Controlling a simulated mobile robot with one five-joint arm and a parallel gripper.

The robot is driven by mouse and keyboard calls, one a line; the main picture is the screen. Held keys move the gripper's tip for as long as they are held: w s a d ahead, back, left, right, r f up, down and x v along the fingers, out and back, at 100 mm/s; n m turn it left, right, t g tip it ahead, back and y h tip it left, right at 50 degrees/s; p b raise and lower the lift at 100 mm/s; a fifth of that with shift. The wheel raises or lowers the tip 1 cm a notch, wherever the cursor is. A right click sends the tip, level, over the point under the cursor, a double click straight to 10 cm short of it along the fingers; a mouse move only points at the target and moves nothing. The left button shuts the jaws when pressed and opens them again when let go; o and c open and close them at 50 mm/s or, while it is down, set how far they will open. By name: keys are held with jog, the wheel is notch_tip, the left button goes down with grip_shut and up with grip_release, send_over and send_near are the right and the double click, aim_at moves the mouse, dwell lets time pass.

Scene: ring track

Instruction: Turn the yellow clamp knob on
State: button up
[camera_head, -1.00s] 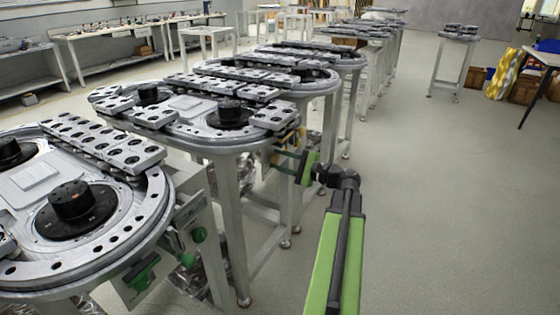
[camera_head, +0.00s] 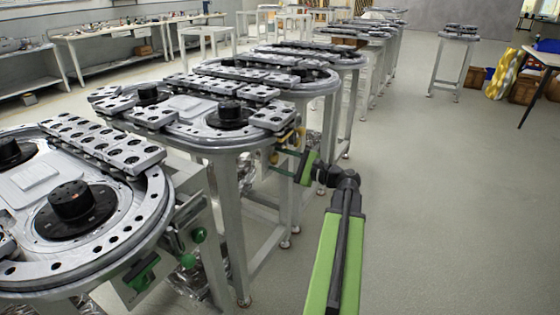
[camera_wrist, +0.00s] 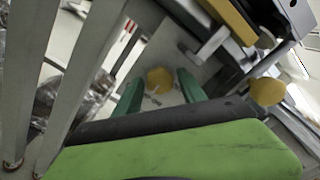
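In the wrist view, a yellow knob (camera_wrist: 159,80) shows between the two green fingertips of my gripper (camera_wrist: 160,76), a little beyond them. The fingers are spread, with a gap on each side of the knob, and hold nothing. A second yellow knob (camera_wrist: 267,92) is to the right, outside the fingers. I cannot tell which one is the clamp knob. In the head view, my gripper (camera_head: 277,161) reaches left under the rim of the second ring-track table (camera_head: 235,143). Small yellow parts (camera_head: 301,137) show there, partly hidden by the gripper.
A nearer ring-track table (camera_head: 115,258) stands at the left, with green knobs (camera_head: 198,235) on its side panel. Metal table legs (camera_head: 229,230) are close to my gripper. More track tables stand behind. The floor (camera_head: 450,200) on the right is clear.

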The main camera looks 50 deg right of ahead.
jog(key=shift+o, duration=0.6)
jog(key=v, duration=1.7)
jog(key=shift+s, duration=0.25)
